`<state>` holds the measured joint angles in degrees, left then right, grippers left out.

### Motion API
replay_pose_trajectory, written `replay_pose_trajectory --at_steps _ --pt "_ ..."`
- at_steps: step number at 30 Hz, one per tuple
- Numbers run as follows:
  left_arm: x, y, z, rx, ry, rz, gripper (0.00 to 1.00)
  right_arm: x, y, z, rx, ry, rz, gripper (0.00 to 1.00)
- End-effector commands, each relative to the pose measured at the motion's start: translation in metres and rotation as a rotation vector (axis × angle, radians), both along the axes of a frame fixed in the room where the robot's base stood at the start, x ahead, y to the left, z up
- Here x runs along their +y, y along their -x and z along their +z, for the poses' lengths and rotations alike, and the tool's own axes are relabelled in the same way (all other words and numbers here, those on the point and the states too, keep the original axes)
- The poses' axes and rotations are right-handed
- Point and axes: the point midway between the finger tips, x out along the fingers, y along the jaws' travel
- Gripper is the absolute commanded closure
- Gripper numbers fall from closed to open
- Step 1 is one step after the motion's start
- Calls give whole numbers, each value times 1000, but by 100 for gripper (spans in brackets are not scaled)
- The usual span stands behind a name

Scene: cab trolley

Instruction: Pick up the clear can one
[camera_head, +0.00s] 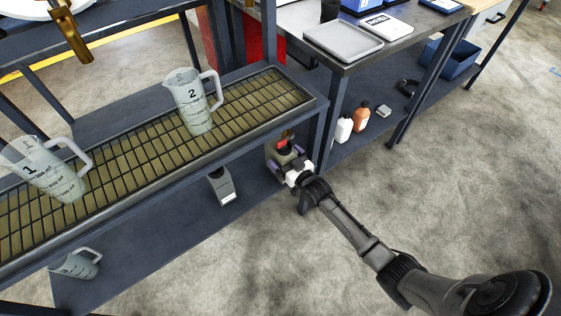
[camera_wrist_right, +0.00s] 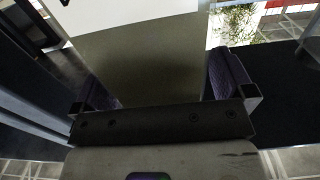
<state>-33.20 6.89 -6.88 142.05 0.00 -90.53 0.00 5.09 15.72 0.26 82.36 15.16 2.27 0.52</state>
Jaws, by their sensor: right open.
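The clear jug marked 1 (camera_head: 45,170) stands on the upper grid shelf at the far left, with its handle to the right. A second clear jug marked 2 (camera_head: 190,102) stands further right on the same shelf. My right gripper (camera_head: 284,155) is low by the right end of the trolley, well away from jug 1. It is open, with a grey container with a red top (camera_head: 279,150) between its fingers. In the right wrist view a large grey and white surface (camera_wrist_right: 145,60) fills the gap between the dark fingers. My left gripper is not in view.
White (camera_head: 344,128) and orange (camera_head: 361,116) bottles stand under the workbench. A brass fitting (camera_head: 70,30) hangs at top left. The floor at right is clear.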

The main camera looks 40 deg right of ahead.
Motion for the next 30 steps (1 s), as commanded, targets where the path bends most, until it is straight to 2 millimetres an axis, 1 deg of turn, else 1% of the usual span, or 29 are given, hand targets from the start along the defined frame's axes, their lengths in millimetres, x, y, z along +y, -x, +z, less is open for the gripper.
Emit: replay_pose_trajectory --at_steps 3,9,10,30 --pt "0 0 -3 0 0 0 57 0 -4 0 1 0 0 0" --pt "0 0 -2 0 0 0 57 0 -4 0 1 1 0 0" --pt "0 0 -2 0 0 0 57 0 -4 0 1 1 0 2" --pt "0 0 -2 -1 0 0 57 0 -4 0 1 1 0 66"
